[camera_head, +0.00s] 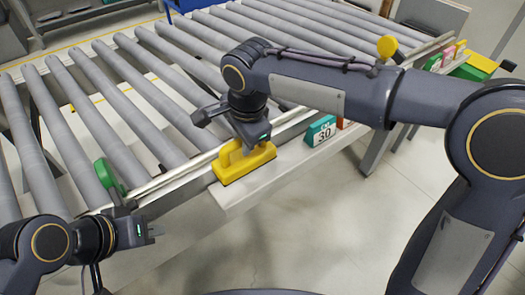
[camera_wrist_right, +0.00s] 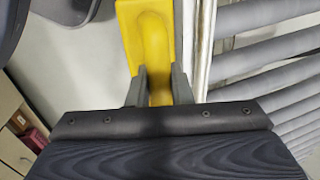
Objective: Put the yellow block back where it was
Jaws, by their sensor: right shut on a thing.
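The yellow block (camera_head: 243,165) has a flat base with a raised handle. In the head view it is at the near end of the pale ledge along the conveyor, and appears to rest on it. My right gripper (camera_head: 247,146) comes down from above and is shut on the handle. In the right wrist view the yellow block (camera_wrist_right: 146,30) extends away from between the two fingers (camera_wrist_right: 158,88). My left gripper (camera_head: 153,234) is at the lower left, apart from the block. I cannot tell whether its fingers are open.
A teal block (camera_head: 320,131) marked 30 stands on the ledge, with an orange block (camera_head: 344,123) partly hidden behind my right arm. More coloured blocks (camera_head: 448,55) stand at the far right. The roller conveyor (camera_head: 130,95) lies behind the ledge. A green knob (camera_head: 108,176) is near my left gripper.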

